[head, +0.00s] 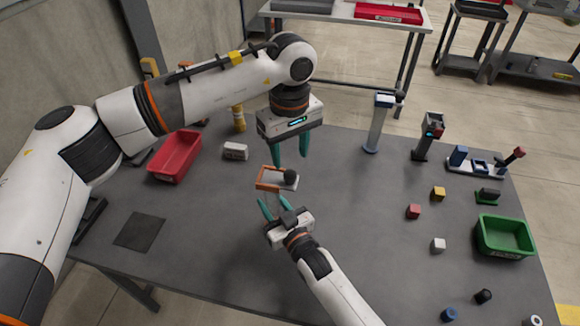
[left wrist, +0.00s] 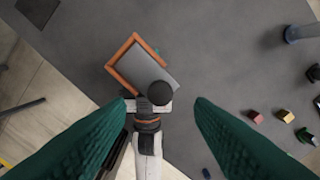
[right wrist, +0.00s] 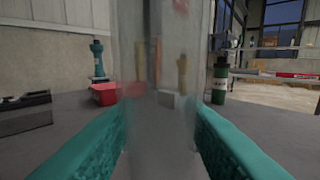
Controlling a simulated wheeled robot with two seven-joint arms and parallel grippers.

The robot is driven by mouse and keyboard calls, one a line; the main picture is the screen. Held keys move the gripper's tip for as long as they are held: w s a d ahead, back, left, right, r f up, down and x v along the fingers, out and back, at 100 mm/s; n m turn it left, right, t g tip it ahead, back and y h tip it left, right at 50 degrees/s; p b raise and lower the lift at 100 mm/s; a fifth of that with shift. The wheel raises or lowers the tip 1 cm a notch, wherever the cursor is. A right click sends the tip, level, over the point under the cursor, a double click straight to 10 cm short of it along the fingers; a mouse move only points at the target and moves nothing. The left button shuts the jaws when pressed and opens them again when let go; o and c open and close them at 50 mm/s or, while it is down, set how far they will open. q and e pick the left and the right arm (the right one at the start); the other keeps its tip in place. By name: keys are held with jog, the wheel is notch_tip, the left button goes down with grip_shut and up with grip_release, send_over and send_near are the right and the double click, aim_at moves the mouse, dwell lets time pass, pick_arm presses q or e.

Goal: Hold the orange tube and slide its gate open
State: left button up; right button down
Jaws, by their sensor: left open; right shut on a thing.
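The orange tube has an orange rectangular rim (head: 262,181) and clear walls. It stands near the table's middle. Its grey gate plate (left wrist: 146,69) lies across the top inside the rim, with a round black knob (head: 291,176) at its right end. My right gripper (head: 274,207) is shut on the tube from the near side. The clear tube wall (right wrist: 160,75) fills the space between its fingers in the right wrist view. My left gripper (head: 290,160) is open and empty, pointing down above the knob and apart from it. The knob (left wrist: 160,93) shows between its fingers in the left wrist view.
A red bin (head: 176,157) and a white labelled block (head: 235,151) lie left and behind. A blue-topped post (head: 377,125) and a dark device (head: 430,135) stand at right. A green bin (head: 504,236) and several small cubes lie farther right. The table's front middle is clear.

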aim_at(290, 173)
pick_arm(q)
jog(key=shift+f, duration=2.65)
